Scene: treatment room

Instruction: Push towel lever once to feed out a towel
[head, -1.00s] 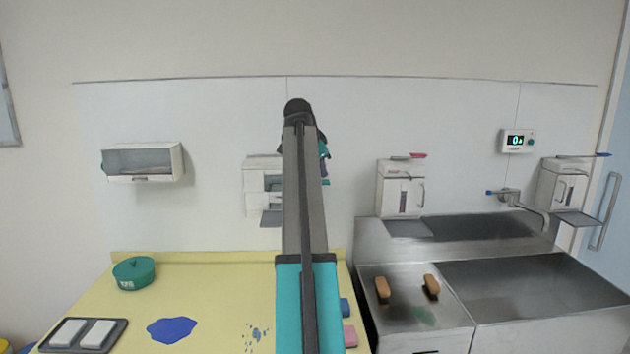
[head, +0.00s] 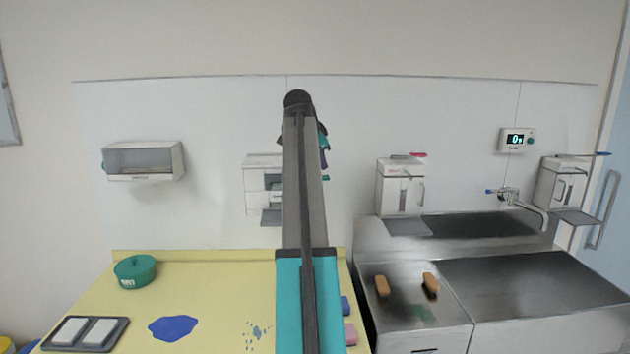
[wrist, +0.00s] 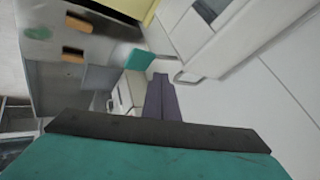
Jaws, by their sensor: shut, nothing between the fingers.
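The white towel dispenser (head: 262,190) hangs on the wall left of centre, its right part hidden behind my arm. A teal lever (head: 326,178) shows just right of my arm at the dispenser's side. In the wrist view a teal paddle (wrist: 138,60), which looks like this lever, lies beside the fingertips. My gripper (head: 323,157) is shut and empty, its purple fingers a little above the lever in the head view. In the wrist view the closed fingers (wrist: 160,78) point towards the dispenser's side; I cannot tell whether they touch the lever. I see no towel hanging out.
Two other white dispensers (head: 400,188) (head: 562,185) hang to the right, above a steel sink (head: 540,285) with a tap (head: 525,205). A glass-fronted box (head: 145,160) hangs at left. The yellow counter (head: 210,285) holds a green pot (head: 135,271) and a tray (head: 118,335).

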